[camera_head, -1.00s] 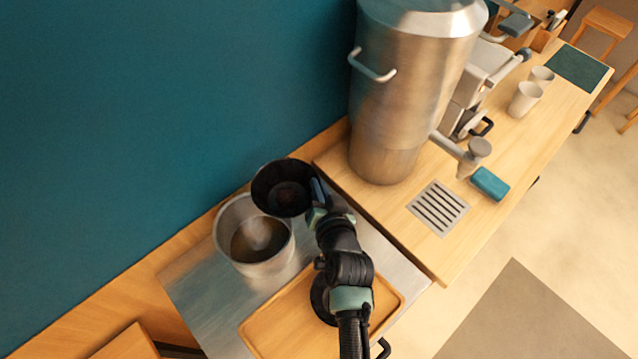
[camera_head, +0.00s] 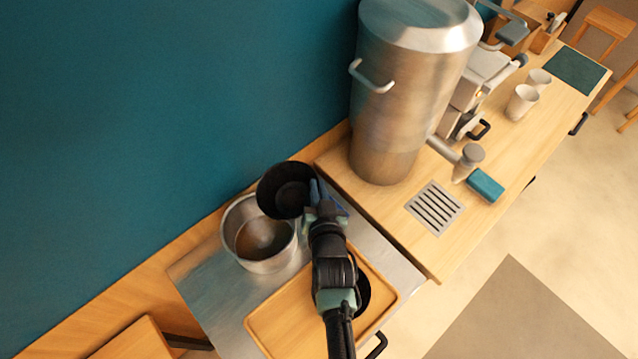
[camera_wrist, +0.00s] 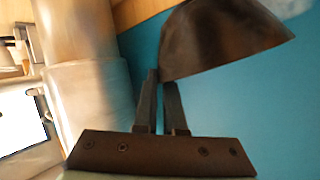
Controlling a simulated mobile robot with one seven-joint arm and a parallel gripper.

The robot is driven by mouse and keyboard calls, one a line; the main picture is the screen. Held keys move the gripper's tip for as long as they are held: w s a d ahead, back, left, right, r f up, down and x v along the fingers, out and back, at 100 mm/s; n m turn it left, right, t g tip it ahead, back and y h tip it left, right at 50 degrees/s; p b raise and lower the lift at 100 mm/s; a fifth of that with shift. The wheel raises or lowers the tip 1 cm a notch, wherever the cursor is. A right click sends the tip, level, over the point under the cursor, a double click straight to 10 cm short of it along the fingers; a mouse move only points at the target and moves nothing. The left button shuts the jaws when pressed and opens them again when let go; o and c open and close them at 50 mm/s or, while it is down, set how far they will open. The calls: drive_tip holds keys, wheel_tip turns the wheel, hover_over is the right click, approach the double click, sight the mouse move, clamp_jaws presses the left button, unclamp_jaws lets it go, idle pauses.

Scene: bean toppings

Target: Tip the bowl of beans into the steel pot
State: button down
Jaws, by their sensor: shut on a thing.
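The dark bowl (camera_head: 284,190) is held up beside and partly over the right rim of the steel pot (camera_head: 268,262). Its opening faces the head camera and looks tilted toward the pot; its inside is dark, and I cannot make out beans in it. My gripper (camera_head: 312,192) is shut on the bowl's right edge. In the wrist view the bowl (camera_wrist: 222,38) shows its outer side, with the fingers (camera_wrist: 160,85) at its lower left edge. The pot stands upright on the steel counter, with something brownish at its bottom.
A wooden tray (camera_head: 278,328) lies on the steel counter (camera_head: 212,292) under my arm. A tall steel urn (camera_head: 400,105) stands on the wooden counter to the right. The teal wall (camera_head: 170,110) is close behind the pot. A drain grate (camera_head: 435,208) and blue sponge (camera_head: 486,185) lie further right.

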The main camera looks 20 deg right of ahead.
drive_tip(key=shift+a+r+n+h+p, duration=0.15)
drive_tip(key=shift+r+n+h+p, duration=0.25)
drive_tip(key=shift+r+p, duration=0.3)
drive_tip(key=shift+a+b, duration=0.2)
drive_tip(key=shift+b, duration=0.45)
drive_tip(key=r+n+b, duration=0.1)
drive_tip(key=b, duration=0.1)
drive_tip(key=shift+a+r+h+b, duration=0.1)
drive_tip(key=shift+a+h+b, duration=0.05)
drive_tip(key=shift+h+b, duration=0.2)
drive_tip(key=s+a+n+t+h+b, duration=0.1)
drive_tip(key=a+n+t+b, duration=0.5)
drive_tip(key=a+n+b, duration=0.7)
drive_tip(key=shift+a+f+n+h+b, duration=0.55)
drive_tip(key=shift+a+b, duration=1.45)
drive_tip(key=shift+b, duration=5.75)
drive_tip(key=shift+s+d+r+m, duration=0.1)
drive_tip(key=shift+r+m, duration=0.25)
